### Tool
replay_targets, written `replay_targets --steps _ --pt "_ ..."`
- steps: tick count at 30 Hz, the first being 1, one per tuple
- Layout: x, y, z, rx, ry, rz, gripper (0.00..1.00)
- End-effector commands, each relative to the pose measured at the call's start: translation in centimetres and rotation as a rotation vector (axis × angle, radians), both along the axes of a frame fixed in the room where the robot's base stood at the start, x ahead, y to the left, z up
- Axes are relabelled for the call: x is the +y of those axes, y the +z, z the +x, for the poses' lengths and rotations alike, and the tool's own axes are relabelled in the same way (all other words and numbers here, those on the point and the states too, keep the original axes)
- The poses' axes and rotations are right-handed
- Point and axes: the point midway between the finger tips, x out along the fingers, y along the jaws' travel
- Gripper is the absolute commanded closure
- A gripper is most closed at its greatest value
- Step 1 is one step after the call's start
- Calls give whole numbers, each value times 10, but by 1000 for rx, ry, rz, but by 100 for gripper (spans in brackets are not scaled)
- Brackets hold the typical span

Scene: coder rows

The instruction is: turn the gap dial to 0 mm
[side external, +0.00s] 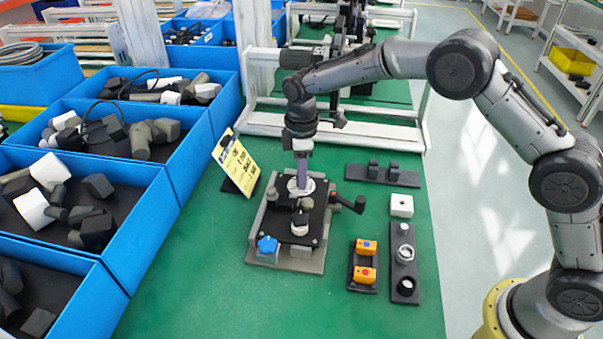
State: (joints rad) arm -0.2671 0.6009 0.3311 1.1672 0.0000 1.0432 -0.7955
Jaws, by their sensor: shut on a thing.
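A black-topped fixture on a grey base plate (257,254) stands on the green bench. A white round dial (293,188) sits at its back. My gripper (302,185) points straight down over this dial and is shut on its knob, which the fingers mostly hide. A yellow card (236,165) with small print stands left of the fixture.
A blue star knob (267,244) is at the fixture's front left, and a dark handle (348,204) sticks out at its right. Right of it lie a tray with orange blocks (365,261), a dark part strip (404,270) and a white block (402,205). Blue bins (150,240) line the left.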

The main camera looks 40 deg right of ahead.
Motion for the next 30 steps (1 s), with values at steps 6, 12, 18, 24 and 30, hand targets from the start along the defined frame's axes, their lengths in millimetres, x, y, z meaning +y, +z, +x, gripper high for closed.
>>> replay_targets --steps 6,12,18,24,30 --pt "1 3 2 -7 1 3 63" --pt "1 2 1 -4 0 1 40" --pt "0 1 0 -1 -1 0 40" --pt "0 15 1 -5 -1 2 40" --pt "1 54 2 -8 -1 2 40"
